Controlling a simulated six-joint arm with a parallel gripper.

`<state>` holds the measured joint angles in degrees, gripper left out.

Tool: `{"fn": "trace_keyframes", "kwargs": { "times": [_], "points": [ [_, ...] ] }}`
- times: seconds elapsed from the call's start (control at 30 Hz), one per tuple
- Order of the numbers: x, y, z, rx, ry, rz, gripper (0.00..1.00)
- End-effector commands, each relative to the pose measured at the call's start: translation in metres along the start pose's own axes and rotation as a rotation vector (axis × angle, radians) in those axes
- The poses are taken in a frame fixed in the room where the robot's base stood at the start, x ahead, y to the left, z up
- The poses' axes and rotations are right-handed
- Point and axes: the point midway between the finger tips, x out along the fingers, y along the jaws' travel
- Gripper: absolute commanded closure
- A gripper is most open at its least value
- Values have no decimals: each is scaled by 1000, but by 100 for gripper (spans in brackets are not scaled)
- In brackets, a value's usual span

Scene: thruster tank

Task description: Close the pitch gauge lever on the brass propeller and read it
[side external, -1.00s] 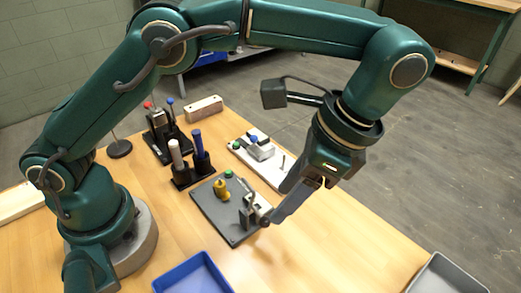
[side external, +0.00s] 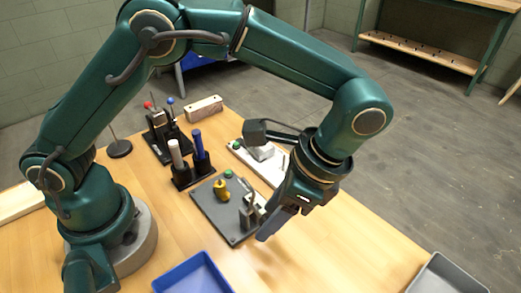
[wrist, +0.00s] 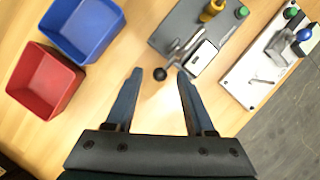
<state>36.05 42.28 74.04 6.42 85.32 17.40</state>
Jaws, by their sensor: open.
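A dark grey plate (side external: 212,214) lies on the table and carries a yellow-brass piece (side external: 221,190), a green button (side external: 228,173) and a silver fixture (side external: 248,213). In the wrist view a lever with a dark ball knob (wrist: 160,74) reaches out from this fixture past the plate's edge. My gripper (wrist: 160,72) is open and empty, its fingertips on either side of the knob; I cannot tell whether either touches it. In the side view my gripper (side external: 270,228) is low by the plate's near right edge and hides the knob. The brass piece's propeller shape is not clear.
A white plate (wrist: 240,84) with a blue-knobbed lever and green button lies beside the grey plate. A blue bin (wrist: 84,30) and a red bin (wrist: 45,82) stand on the other side. A black holder (side external: 192,172) with white and blue handles is behind the grey plate.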

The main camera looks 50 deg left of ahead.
Motion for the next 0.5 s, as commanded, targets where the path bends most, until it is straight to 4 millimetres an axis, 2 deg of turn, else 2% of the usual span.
{"fn": "trace_keyframes", "kwargs": {
  "times": [0.03, 0.07, 0.1, 0.17, 0.2, 0.5],
  "points": [
    [0, 0, 0, 0, 0, 0, 46],
    [0, 0, 0, 0, 0, 0, 53],
    [0, 0, 0, 0, 0, 0, 69],
    [0, 0, 0, 0, 0, 0, 92],
    [0, 0, 0, 0, 0, 0, 100],
    [0, 0, 0, 0, 0, 0, 100]
  ]
}}
